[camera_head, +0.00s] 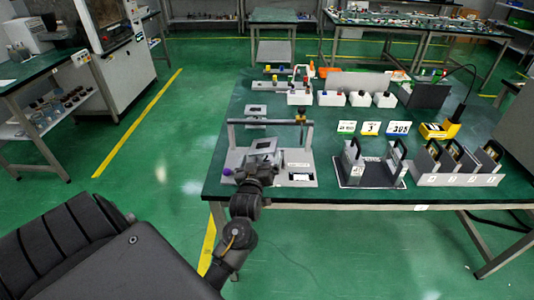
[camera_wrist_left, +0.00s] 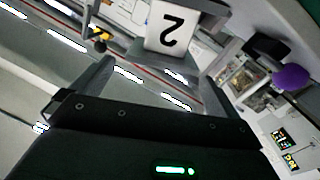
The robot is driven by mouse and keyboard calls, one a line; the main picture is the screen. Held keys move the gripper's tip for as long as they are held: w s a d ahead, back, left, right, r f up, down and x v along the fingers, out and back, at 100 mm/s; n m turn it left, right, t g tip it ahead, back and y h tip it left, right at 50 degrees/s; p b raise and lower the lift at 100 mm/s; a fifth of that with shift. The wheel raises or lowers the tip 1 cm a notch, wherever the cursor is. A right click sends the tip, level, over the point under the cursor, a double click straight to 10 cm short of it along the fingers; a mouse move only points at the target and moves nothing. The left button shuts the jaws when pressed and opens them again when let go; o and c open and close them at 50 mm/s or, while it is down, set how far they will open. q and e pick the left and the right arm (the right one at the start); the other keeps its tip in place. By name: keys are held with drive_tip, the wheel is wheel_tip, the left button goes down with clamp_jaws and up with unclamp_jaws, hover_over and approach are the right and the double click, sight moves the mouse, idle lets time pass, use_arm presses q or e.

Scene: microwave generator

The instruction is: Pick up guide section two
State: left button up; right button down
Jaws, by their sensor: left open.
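A grey part with a white label reading 2, upside down (camera_wrist_left: 168,28), shows at the top of the left wrist view. I take it for guide section two, but its full shape is cut off. My left gripper (camera_wrist_left: 150,85) is open, its two grey fingers spread below the label, with no contact visible. In the head view the left gripper (camera_head: 254,172) is over the front of a grey fixture (camera_head: 240,158) at the table's left front. The numbered label cannot be made out there. My right gripper is not in view.
The fixture has a grey crossbar (camera_head: 270,122) and a purple knob (camera_head: 227,172). A stand with upright dark parts (camera_head: 372,178) and a slotted grey holder (camera_head: 455,180) are to the right. Number cards (camera_head: 371,128) and white button boxes (camera_head: 330,98) stand behind.

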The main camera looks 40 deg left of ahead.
sight(263, 146)
use_arm(q)
drive_tip(key=shift+x, duration=0.8)
drive_tip(key=shift+w+a+f, duration=0.1)
drive_tip(key=shift+w, duration=0.25)
drive_tip(key=shift+w+a, duration=0.2)
drive_tip(key=shift+w, duration=0.05)
drive_tip(key=p+x, duration=0.1)
drive_tip(key=x, duration=0.2)
drive_tip(key=shift+w+a, duration=0.3)
drive_tip(key=shift+w+a+f, duration=0.1)
drive_tip(key=shift+w+a, duration=0.15)
drive_tip(key=shift+w, duration=0.1)
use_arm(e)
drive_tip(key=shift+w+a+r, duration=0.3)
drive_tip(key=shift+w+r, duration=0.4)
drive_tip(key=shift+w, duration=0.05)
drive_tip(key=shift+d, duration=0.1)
